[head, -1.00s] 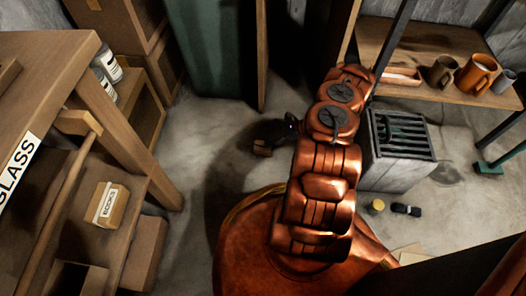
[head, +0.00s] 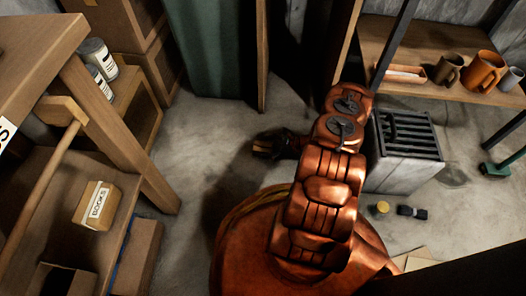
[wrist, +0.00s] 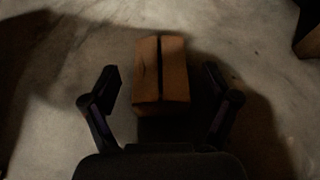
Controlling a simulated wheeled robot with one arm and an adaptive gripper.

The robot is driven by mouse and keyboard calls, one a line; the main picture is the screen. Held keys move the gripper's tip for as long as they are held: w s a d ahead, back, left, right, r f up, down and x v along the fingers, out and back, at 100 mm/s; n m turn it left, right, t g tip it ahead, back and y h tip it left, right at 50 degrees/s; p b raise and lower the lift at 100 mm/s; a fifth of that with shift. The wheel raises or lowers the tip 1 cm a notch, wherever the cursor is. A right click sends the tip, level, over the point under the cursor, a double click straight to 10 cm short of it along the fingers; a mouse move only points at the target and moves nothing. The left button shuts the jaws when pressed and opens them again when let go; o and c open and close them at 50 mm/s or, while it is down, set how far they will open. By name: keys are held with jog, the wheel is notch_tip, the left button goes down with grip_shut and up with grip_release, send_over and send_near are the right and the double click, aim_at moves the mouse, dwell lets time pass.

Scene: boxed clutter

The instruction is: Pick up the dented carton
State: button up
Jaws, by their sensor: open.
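The carton (wrist: 147,75) is a small brown box with a dark strip down its top. In the wrist view it lies on the concrete floor between and slightly ahead of the fingers; I cannot make out a dent in the dim light. In the head view the carton (head: 262,147) is small and partly hidden by my gripper (head: 275,143). In the wrist view my gripper (wrist: 162,90) is open, with one finger on each side of the carton and a gap on both sides.
A grey vented unit (head: 400,155) stands right of my arm. A shelf with mugs (head: 484,70) is at the upper right. A yellow-topped item (head: 381,208) and a black item (head: 411,212) lie on the floor. Floor left of my gripper is clear.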

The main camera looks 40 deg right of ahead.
jog(key=shift+x, duration=1.1)
jog(key=shift+c, duration=0.3)
jog(key=c, duration=1.2)
